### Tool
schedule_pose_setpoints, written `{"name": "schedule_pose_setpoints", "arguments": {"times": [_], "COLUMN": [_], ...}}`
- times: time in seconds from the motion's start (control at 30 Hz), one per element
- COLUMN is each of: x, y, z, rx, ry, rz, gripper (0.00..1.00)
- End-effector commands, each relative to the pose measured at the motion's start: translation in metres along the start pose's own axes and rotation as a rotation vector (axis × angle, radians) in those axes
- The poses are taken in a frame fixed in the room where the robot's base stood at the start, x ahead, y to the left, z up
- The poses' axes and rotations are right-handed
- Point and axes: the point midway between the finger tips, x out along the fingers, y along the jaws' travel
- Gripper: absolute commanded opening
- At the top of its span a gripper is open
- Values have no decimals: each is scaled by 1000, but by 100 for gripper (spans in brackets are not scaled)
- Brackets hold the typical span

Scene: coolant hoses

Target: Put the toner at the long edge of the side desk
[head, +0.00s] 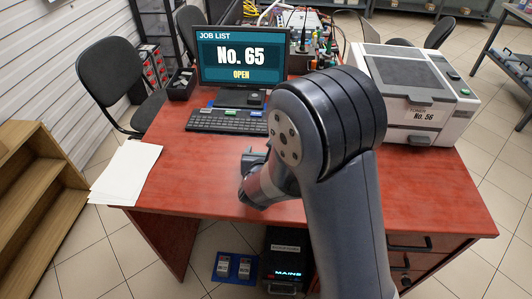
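I cannot pick out a toner for certain in the head view. The printer (412,90), white and grey with a "No. 56" label, stands at the right of the red-topped desk (440,190). Two small grey items (234,266) lie on a blue mat on the floor under the desk; I cannot tell what they are. My gripper (251,160) is over the middle of the desk, in front of the keyboard. My own arm hides much of it, so its fingers and anything in them cannot be made out. I cannot tell which desk is the side desk.
A monitor (241,56) reading "No. 65 OPEN" and a keyboard (227,121) stand at the back. Papers (126,170) overhang the left edge. A black "MAINS" box (288,262) is under the desk. Chairs (113,80) and a wooden shelf (35,190) are left. The desktop's front right is clear.

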Motion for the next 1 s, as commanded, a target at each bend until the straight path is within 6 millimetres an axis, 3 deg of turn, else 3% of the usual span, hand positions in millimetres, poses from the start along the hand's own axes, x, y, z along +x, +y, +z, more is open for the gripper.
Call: {"name": "schedule_pose_setpoints", "arguments": {"times": [0.47, 1.0], "x": [-5, -107], "y": [1, 1], "z": [4, 4], "rx": [-1, 0], "ry": [0, -2], "rz": [1, 4], "gripper": [90, 90]}}
